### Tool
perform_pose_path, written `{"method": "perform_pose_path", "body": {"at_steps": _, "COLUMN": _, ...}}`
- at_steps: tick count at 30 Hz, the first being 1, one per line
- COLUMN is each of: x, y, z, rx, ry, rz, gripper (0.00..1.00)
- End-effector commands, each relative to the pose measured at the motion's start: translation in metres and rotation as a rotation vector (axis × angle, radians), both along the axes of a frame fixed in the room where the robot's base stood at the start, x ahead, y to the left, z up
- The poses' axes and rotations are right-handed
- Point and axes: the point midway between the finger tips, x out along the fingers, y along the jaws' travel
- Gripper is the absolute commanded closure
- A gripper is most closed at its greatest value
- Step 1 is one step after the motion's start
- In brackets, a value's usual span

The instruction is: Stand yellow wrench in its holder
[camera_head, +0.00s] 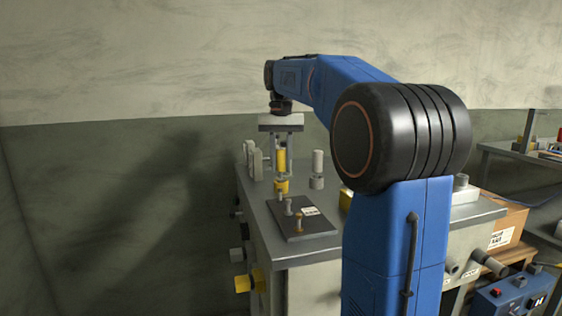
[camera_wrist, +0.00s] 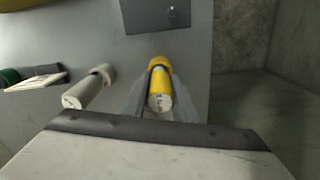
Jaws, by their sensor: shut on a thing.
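The yellow wrench (camera_head: 281,161) is upright, with a yellow handle and a yellow lower end. My gripper (camera_head: 282,170) is shut on it from above. In the wrist view the yellow wrench (camera_wrist: 160,97) stands between the two grey fingers of my gripper (camera_wrist: 159,80). A dark plate (camera_head: 318,226) with short upright pegs and a white label lies on the bench in front of the wrench; it may be the holder. Part of the plate (camera_wrist: 150,18) shows at the top of the wrist view. Whether the wrench's lower end touches the bench is unclear.
A grey tool (camera_head: 317,168) stands upright to the right of the wrench, and it shows in the wrist view (camera_wrist: 88,88). More grey pieces (camera_head: 252,158) stand at the left edge of the grey bench (camera_head: 300,252). A wall is behind. A second bench (camera_head: 500,150) is at right.

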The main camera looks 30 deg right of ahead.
Motion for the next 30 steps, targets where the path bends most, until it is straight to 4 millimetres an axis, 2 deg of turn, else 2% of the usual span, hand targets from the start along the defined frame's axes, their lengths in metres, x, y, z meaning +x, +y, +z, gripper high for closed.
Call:
{"method": "perform_pose_path", "body": {"at_steps": 23, "x": 0.000, "y": 0.000, "z": -0.015, "rx": -0.001, "ry": -0.001, "rz": 0.000, "gripper": 1.00}}
{"method": "perform_pose_path", "body": {"at_steps": 24, "x": 0.000, "y": 0.000, "z": -0.016, "rx": -0.001, "ry": -0.001, "rz": 0.000, "gripper": 0.72}}
{"method": "perform_pose_path", "body": {"at_steps": 26, "x": 0.000, "y": 0.000, "z": -0.015, "rx": -0.001, "ry": -0.001, "rz": 0.000, "gripper": 0.58}}
{"method": "perform_pose_path", "body": {"at_steps": 27, "x": 0.000, "y": 0.000, "z": -0.015, "rx": -0.001, "ry": -0.001, "rz": 0.000, "gripper": 0.53}}
{"method": "perform_pose_path", "body": {"at_steps": 30, "x": 0.000, "y": 0.000, "z": -0.015, "rx": -0.001, "ry": -0.001, "rz": 0.000, "gripper": 0.53}}
